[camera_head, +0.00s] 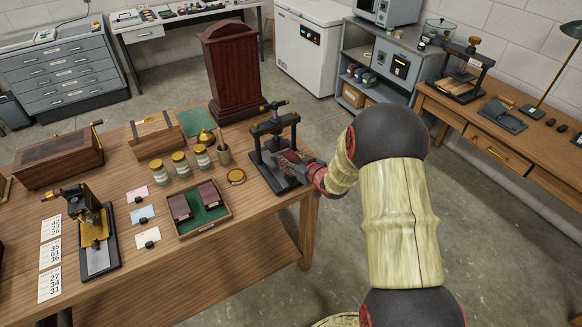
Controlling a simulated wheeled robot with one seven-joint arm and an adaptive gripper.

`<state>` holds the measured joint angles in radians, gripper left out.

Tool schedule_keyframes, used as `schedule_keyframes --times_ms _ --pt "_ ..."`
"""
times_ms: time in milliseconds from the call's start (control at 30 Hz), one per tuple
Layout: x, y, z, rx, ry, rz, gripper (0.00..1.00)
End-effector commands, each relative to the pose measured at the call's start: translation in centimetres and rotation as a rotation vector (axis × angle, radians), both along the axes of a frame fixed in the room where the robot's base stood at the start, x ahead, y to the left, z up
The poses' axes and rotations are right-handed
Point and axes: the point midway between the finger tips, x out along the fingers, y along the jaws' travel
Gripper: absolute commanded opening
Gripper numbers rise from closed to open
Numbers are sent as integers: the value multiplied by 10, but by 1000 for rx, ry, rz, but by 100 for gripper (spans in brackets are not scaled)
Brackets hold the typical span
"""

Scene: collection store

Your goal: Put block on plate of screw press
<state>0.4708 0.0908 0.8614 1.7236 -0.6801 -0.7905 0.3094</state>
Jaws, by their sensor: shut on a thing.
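My gripper (297,164) reaches into the press from the right and is shut on a dark block (289,157). The block is small in view and partly hidden by the gripper and the frame. It is inside the press opening, over the plate; whether it touches the plate I cannot tell.
A brass stamping device (98,240) is at the front left. A tall dark red cabinet (236,75) stands behind. Another press (464,75) is on the right bench.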

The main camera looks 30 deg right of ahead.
Motion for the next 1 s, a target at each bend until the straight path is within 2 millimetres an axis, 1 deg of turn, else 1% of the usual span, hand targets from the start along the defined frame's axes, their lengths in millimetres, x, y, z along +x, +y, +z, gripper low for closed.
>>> schedule_keyframes --times_ms 33,100,167,433,567,600,900,1000 --pt "-2 1 -13 2 4 0 16" --pt "-2 1 -24 2 5 0 16" --pt "-1 1 -29 2 3 -1 16" --pt "-1 1 -29 1 1 0 16" --pt "-1 1 -33 1 2 0 16" --pt "-2 1 -33 1 3 1 46" --pt "-2 1 -33 1 3 0 63" --pt "-2 1 -33 1 3 0 63"
